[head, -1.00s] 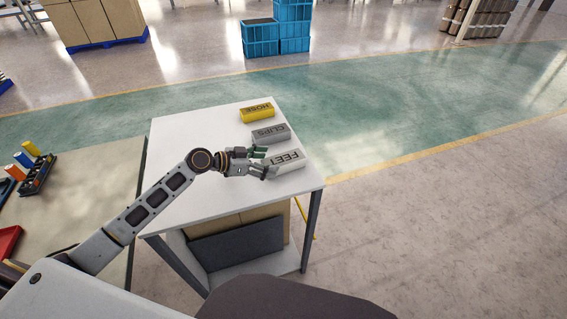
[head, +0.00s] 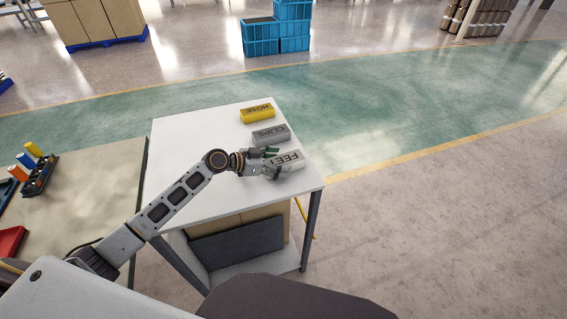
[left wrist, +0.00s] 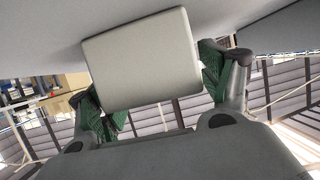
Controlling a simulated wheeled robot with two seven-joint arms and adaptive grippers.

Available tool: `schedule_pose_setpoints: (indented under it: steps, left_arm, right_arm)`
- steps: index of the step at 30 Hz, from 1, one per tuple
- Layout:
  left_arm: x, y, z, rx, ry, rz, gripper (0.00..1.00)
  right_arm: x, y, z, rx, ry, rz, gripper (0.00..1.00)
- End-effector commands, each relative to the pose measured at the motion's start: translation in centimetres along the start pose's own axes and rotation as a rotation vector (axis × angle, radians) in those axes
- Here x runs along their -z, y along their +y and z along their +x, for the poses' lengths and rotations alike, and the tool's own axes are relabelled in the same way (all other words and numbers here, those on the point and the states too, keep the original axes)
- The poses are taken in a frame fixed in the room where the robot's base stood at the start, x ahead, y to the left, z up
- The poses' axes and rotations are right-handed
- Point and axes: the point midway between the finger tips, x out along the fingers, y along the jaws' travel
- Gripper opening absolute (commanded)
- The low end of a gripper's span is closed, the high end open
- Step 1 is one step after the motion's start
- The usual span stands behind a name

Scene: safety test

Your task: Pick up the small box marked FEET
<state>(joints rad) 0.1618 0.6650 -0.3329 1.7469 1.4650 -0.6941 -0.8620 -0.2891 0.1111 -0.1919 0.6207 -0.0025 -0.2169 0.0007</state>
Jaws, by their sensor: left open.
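The small white box marked FEET (head: 290,161) lies on the white table (head: 185,135), near its right edge. My left gripper (head: 272,162) is open at the left end of this box, with its fingers around that end. In the left wrist view the box's pale end face (left wrist: 142,60) stands between the two green-padded fingers of the left gripper (left wrist: 160,85). A gap shows beside the left finger; the right finger is very close to the box, and I cannot tell whether it touches. My right gripper is not in view.
A grey box marked CLIPS (head: 270,134) lies just behind the FEET box, and a yellow box marked HOSE (head: 257,113) farther back. Another table (head: 85,195) with coloured items stands at the left. The white table's left part is clear.

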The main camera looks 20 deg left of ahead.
Motion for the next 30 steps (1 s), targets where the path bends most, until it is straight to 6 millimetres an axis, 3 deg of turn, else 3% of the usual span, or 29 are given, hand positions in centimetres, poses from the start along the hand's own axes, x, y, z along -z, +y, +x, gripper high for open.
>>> schedule_pose_setpoints:
  steps: [3,6,19,28,30]
  left_arm:
    - [0.1,-0.1,0.7,0.001,0.001,0.0,0.79]
    - [0.0,0.0,0.9,0.001,0.0,0.001,0.79]
    - [0.0,0.0,0.8,0.001,0.0,0.001,0.77]
    - [0.0,0.0,0.8,0.001,0.0,0.001,0.39]
    - [0.0,0.0,0.8,0.001,0.0,0.001,0.38]
  right_arm:
    - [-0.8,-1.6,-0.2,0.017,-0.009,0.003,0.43]
    - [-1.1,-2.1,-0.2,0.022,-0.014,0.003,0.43]
    - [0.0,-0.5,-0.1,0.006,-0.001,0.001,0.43]
    - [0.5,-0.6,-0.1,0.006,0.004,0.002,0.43]
    - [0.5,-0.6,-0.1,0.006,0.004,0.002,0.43]
